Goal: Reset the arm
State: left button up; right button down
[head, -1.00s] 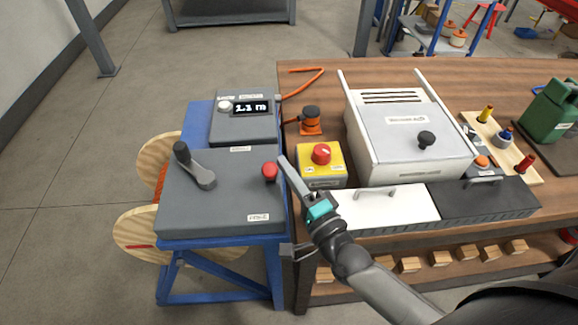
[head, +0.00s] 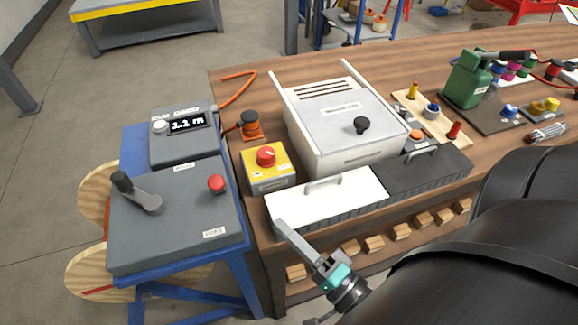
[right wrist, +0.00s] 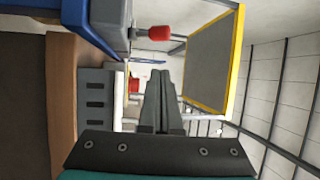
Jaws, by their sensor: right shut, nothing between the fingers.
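My right gripper (head: 306,251) is shut and empty, in front of the workbench's front edge, near the white drawer (head: 330,203). Its closed fingers (right wrist: 160,105) also show in the right wrist view. My left gripper is not in view. To the left stands a blue stand with a grey crank box (head: 170,230) that bears a crank handle (head: 138,193) and a red button (head: 217,184).
A dark drawer (head: 430,170) adjoins the white one. Open floor lies at left.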

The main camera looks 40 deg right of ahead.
jog(key=shift+s, duration=0.25)
dwell(0.4)
